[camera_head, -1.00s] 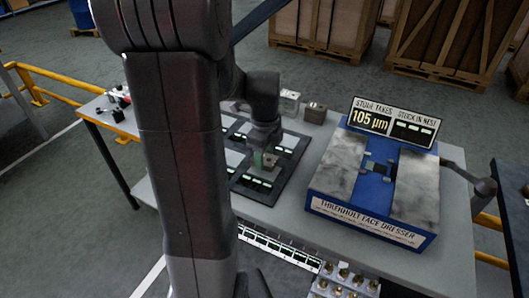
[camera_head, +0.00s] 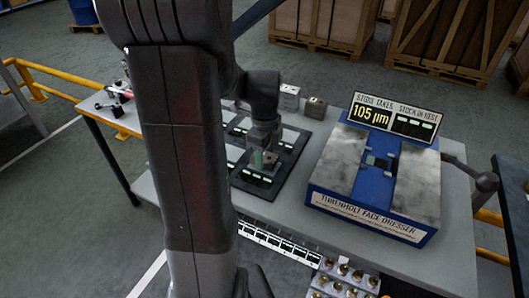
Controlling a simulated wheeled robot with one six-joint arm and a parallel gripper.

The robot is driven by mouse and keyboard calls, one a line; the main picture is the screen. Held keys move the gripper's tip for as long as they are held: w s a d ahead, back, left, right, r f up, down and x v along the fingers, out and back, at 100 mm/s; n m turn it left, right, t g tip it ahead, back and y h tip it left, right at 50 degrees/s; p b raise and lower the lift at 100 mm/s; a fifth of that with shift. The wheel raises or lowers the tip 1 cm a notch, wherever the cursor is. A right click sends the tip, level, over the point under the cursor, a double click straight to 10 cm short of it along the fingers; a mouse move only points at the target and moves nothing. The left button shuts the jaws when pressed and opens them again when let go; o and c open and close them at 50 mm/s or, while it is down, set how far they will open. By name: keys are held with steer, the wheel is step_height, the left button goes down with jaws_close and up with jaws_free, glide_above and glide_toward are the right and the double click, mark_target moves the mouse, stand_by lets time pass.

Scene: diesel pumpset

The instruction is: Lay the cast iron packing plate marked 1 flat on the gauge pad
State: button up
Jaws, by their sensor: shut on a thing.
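My gripper (camera_head: 264,158) hangs over the right part of a dark board with marked squares (camera_head: 247,190). It is shut on a small grey-brown piece (camera_head: 270,158), which looks like a packing plate; no number can be read on it. It is held at or just above the board; I cannot tell whether they touch. Pale squares (camera_head: 235,154) on the board are partly hidden by my arm. I cannot tell which spot is the gauge pad.
A blue face dresser (camera_head: 376,170) with a "105 µm" display (camera_head: 371,115) stands to the right on the grey bench. Metal blocks (camera_head: 315,108) stand behind the board. A rack with brass-coloured knobs (camera_head: 345,280) is at the front. My arm blocks much of the left.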

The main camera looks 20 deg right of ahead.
steer(key=shift+f, duration=0.25)
stand_by(0.4)
steer(key=shift+f+b, duration=0.35)
steer(key=shift+b, duration=0.1)
steer(key=shift+f, duration=0.15)
steer(key=o, duration=1.5)
step_height(320, 180, up, 14)
steer(key=p, duration=0.1)
